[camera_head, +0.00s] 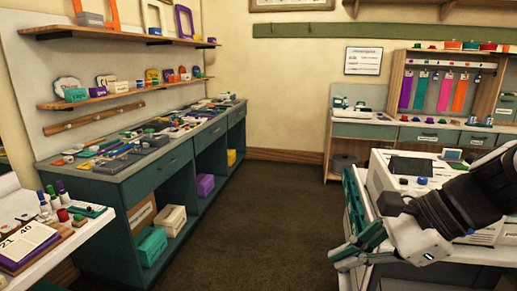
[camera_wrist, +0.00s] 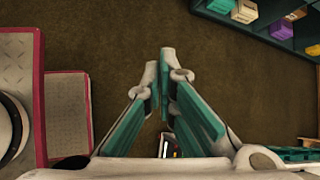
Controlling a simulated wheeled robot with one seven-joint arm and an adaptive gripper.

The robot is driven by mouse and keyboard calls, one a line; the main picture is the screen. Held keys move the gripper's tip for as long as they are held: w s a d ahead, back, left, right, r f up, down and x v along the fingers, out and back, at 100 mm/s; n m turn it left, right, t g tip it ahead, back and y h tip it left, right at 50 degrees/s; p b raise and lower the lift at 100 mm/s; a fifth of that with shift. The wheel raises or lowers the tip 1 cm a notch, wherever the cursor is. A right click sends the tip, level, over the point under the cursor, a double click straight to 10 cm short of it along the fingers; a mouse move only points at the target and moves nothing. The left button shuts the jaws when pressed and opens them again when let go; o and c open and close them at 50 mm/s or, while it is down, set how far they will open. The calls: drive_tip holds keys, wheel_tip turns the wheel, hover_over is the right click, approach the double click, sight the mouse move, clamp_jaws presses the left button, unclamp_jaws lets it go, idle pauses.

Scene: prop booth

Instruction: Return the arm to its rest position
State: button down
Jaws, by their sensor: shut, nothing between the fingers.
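My arm reaches in from the right edge of the head view, its black and white wrist bent over beside a white machine. My gripper (camera_head: 342,257) is at the arm's end, low and right of centre, pointing left over the open floor. In the wrist view my gripper (camera_wrist: 163,75) has its teal-padded fingertips together, with nothing between them. Below the fingers is brown carpet (camera_wrist: 125,35). The arm hides part of the machine behind it.
A white machine (camera_head: 383,170) stands close behind my wrist. A long green counter (camera_head: 150,175) with cluttered top runs along the left wall. A white table (camera_head: 85,232) with markers and a calendar is at near left. The carpet (camera_head: 260,215) between is clear.

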drive_tip(key=s+d+r+n+h+p, duration=0.1)
drive_tip(key=s+n+h, duration=0.3)
drive_tip(key=n, duration=0.5)
drive_tip(key=s+d+r+n+h+p, duration=0.2)
drive_tip(key=s+d+r+n+h, duration=0.1)
drive_tip(key=s+n, duration=0.5)
drive_tip(key=shift+s+d+r+n+t+h, duration=0.35)
drive_tip(key=shift+s+r+n+t+h, duration=0.1)
drive_tip(key=shift+r, duration=0.15)
